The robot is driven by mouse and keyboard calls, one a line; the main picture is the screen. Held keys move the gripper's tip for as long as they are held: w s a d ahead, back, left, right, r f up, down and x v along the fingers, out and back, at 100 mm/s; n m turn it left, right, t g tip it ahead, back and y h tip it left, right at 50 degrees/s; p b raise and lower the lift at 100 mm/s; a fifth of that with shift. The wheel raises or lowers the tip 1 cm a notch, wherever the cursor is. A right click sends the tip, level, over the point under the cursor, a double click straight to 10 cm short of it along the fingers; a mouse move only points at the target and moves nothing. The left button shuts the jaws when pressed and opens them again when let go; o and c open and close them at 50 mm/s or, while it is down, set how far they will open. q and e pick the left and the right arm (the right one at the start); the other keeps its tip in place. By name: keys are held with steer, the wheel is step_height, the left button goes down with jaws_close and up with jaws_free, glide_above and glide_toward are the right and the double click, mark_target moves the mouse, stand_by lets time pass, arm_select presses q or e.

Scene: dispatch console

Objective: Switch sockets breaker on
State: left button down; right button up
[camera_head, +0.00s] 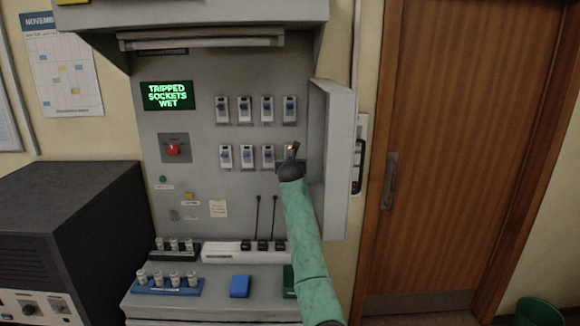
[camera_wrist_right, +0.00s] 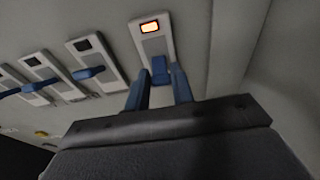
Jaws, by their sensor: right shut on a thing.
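Two rows of breakers with blue toggles are on the grey panel (camera_head: 205,122). The breaker at the right end of the lower row (camera_head: 290,149) has an orange lit window, which also shows in the right wrist view (camera_wrist_right: 149,27). My right gripper (camera_head: 291,163) is at this breaker and hides its lower part. In the right wrist view, my two fingers (camera_wrist_right: 160,90) are on either side of its blue toggle (camera_wrist_right: 160,69), shut on it. The green display (camera_head: 167,95) reads "TRIPPED SOCKETS WET". Which breaker is labelled sockets is not readable. My left gripper is not in view.
An open cover door (camera_head: 333,160) stands just right of the breakers. A red button (camera_head: 173,149) is left of them. Below are a white strip with black plugs (camera_head: 222,253), a blue block (camera_head: 240,286) and a blue rack (camera_head: 166,290). A hood (camera_head: 200,15) overhangs the panel.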

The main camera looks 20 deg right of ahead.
mark_target(290, 151)
steer(key=r+g, duration=0.1)
steer(key=g, duration=0.1)
steer(key=r+g+y+b, duration=0.1)
steer(key=g, duration=0.1)
steer(key=g+b, duration=0.1)
steer(key=g, duration=0.1)
steer(key=shift+w+r+y, duration=0.3)
steer(key=shift+r, duration=0.1)
steer(key=shift+w+d+r+g+y+b, duration=0.1)
steer(key=shift+w+r+g+y+b, duration=0.2)
steer(key=shift+g, duration=0.5)
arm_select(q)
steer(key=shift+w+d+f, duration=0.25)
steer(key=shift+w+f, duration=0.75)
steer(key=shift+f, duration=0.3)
arm_select(e)
steer(key=shift+d+r+g, duration=0.1)
steer(key=shift+r+g, duration=0.25)
steer(key=shift+g, duration=0.35)
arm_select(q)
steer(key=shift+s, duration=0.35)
arm_select(e)
steer(key=o, duration=0.8)
steer(key=shift+w, duration=0.1)
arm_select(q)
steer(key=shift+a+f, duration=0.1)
arm_select(e)
steer(key=shift+o, duration=0.9)
steer(key=shift+f, duration=0.1)
